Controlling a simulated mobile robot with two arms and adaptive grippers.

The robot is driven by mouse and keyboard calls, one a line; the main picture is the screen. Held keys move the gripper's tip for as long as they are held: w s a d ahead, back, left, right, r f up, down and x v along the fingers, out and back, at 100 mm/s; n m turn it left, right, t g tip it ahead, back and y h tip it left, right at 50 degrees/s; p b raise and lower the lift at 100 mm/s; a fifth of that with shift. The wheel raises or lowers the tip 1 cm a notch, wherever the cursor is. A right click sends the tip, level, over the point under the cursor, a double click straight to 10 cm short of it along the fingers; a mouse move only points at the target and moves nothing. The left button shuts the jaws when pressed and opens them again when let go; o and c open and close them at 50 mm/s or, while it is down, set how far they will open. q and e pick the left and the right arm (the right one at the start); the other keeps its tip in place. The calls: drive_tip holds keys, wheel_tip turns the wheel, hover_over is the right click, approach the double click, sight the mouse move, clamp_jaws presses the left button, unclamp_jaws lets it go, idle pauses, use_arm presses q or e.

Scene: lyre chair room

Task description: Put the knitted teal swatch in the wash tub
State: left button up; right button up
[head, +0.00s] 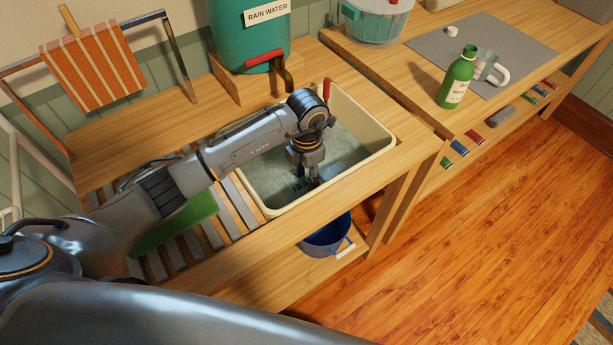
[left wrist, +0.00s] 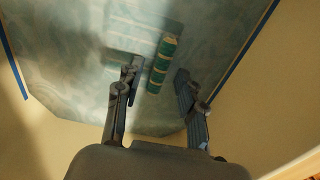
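The wash tub (head: 378,153) is a cream basin set into the wooden bench, with greyish water in it. My left gripper (head: 315,182) reaches down inside it, close to the water. In the left wrist view a small teal piece with pale stripes (left wrist: 161,63), which looks like the knitted swatch, lies over the water area between the fingertips. The fingers of my left gripper (left wrist: 157,82) are spread, with gaps visible on both sides of the piece. Whether it floats or is under water I cannot tell. The swatch is hidden in the head view. My right gripper is not in view.
A teal rain water tank (head: 250,45) with a tap stands behind the tub. A green mat (head: 178,222) lies on the slats at left. A blue bucket (head: 328,238) is below.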

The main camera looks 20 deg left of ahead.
use_arm(q)
wheel_tip(320, 180, up, 11)
idle(0.3)
drive_tip(key=shift+c, duration=0.4)
idle(0.9)
